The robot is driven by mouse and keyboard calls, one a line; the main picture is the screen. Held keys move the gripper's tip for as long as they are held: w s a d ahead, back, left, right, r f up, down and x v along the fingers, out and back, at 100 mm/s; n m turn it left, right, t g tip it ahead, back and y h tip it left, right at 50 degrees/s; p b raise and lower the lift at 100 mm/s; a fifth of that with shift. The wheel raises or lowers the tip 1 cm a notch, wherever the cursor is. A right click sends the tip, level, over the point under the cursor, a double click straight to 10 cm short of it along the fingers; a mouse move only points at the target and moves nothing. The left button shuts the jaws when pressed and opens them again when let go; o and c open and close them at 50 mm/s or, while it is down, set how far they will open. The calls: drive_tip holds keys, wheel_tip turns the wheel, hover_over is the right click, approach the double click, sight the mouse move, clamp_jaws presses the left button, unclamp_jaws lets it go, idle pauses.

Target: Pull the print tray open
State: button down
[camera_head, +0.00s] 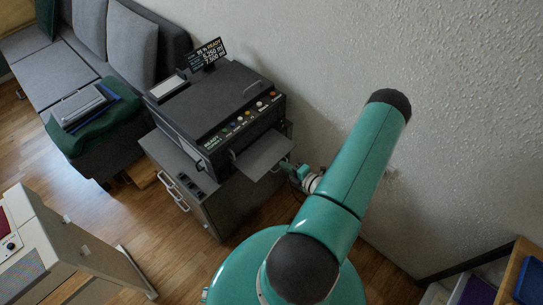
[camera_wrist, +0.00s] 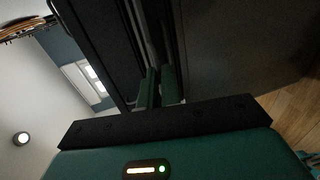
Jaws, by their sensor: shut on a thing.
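The print tray (camera_head: 263,156) is a flat grey plate sticking out of the front slot of the black printer (camera_head: 215,108). My gripper (camera_head: 286,167) is at the tray's outer right edge, with its green fingers shut on it. In the wrist view, my gripper (camera_wrist: 157,88) shows two green fingers close together on a thin, dark, upright-looking edge. The exact contact is dark and partly hidden there.
The printer stands on a grey cabinet (camera_head: 208,196) with handles on its left side. A textured wall (camera_head: 330,60) is close behind and to the right. A grey sofa (camera_head: 70,70) is at the upper left.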

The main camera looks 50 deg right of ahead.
drive_tip(key=f+v, duration=0.2)
drive_tip(key=v, duration=0.8)
drive_tip(key=shift+s, duration=0.3)
drive_tip(key=c, duration=1.6)
unclamp_jaws()
drive_tip(key=v, duration=1.3)
drive_tip(key=shift+s+a+r, duration=0.1)
drive_tip(key=shift+s, duration=0.3)
